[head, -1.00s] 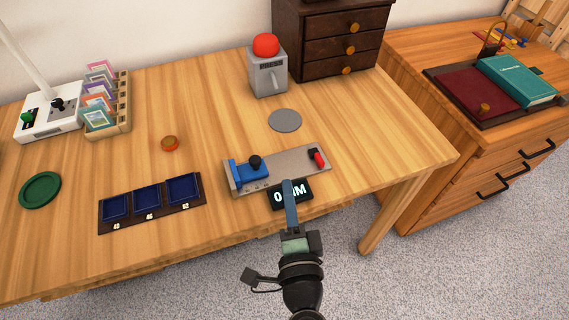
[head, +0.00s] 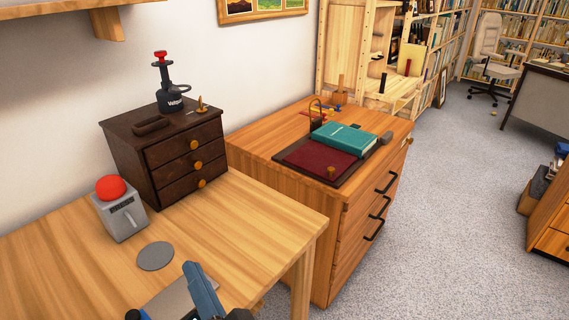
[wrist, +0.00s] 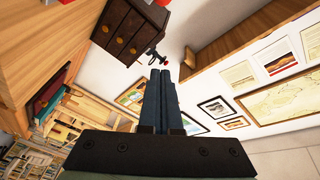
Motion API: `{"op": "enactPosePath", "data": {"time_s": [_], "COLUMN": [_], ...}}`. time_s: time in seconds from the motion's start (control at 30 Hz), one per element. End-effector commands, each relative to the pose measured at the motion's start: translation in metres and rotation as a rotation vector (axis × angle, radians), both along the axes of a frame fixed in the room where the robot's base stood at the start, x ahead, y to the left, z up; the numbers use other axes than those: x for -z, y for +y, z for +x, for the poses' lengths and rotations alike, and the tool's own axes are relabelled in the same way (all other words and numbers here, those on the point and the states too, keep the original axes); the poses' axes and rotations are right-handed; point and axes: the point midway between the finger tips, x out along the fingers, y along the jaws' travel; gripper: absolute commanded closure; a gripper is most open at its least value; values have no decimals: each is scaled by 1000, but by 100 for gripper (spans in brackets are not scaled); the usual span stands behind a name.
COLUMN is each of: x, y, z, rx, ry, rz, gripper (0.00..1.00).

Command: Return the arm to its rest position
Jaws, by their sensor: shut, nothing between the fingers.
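My gripper (head: 203,291) shows at the bottom of the head view, with its blue-grey fingers pointing up over the near edge of the light wood table (head: 225,222). In the wrist view my gripper (wrist: 160,75) has its two fingers side by side and closed, with nothing between them. Only the end of my arm shows in the head view; the rest is cut off by the frame's lower edge.
A grey box with a red dome (head: 119,222), a grey disc (head: 155,256) and a dark drawer chest (head: 172,160) stand on the table. A wooden cabinet (head: 345,225) with a teal book (head: 343,138) stands to the right. Carpet (head: 450,200) lies open beyond it.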

Motion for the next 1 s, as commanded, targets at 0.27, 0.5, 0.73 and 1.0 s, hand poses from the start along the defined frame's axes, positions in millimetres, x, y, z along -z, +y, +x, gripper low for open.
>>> {"op": "enactPosePath", "data": {"time_s": [0.27, 0.5, 0.73, 1.0], "x": [-208, -345, -433, -504], "y": [-51, -102, -129, -128], "z": [35, -8, -48, -47], "rx": [359, 728, 938, 933], "ry": [-535, -831, -944, -942], "rz": [-397, -573, -629, -629], "gripper": [100, 100, 100, 100]}}
